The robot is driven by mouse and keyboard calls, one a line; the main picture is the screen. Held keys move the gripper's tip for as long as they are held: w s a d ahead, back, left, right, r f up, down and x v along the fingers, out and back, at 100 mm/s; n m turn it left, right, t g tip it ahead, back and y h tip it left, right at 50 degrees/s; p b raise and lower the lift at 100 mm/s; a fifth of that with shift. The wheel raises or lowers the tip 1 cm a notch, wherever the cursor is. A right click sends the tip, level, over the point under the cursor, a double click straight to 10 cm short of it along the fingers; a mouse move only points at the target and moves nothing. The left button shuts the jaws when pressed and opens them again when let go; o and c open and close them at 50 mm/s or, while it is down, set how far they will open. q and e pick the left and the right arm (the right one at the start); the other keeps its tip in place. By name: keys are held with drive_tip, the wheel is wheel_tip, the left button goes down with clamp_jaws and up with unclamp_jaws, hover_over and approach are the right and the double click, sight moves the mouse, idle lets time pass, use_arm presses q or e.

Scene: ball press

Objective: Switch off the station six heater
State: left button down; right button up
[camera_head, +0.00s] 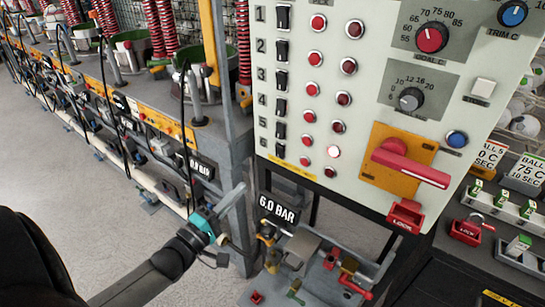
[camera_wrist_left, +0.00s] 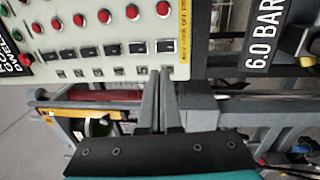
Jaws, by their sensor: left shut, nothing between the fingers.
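The white control panel (camera_head: 262,95) has a column of black rocker switches numbered 1 to 6. The station six switch (camera_head: 279,151) is the lowest; in the wrist view it (camera_wrist_left: 166,46) is the rightmost, beside the yellow strip. I cannot tell its rocker position. My left gripper (camera_head: 243,187) is shut and empty, below and left of that switch. In the wrist view its fingertips (camera_wrist_left: 159,72) point toward the panel's lower switches, and contact is not visible. The row six left lamp (camera_head: 305,160) and right lamp (camera_head: 330,172) are red. My right gripper is not in view.
A bright lamp (camera_head: 333,151) appears in row five. A red-handled rotary switch (camera_head: 410,165) and a red lock (camera_head: 406,216) are to the right. A 6.0 BAR sign (camera_head: 279,209) hangs below the panel. A grey post (camera_head: 230,100) stands left of it.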

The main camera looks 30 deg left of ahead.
sight(279, 150)
use_arm(q)
drive_tip(key=shift+w, duration=0.1)
drive_tip(key=w, duration=0.4)
drive_tip(key=w+r+b, duration=0.1)
drive_tip(key=w, duration=0.4)
drive_tip(key=w+d, duration=0.1)
drive_tip(key=w, duration=0.3)
drive_tip(key=shift+w+d+r+b, duration=0.1)
drive_tip(key=shift+w+r+b, duration=0.2)
drive_tip(key=shift+w+r, duration=0.05)
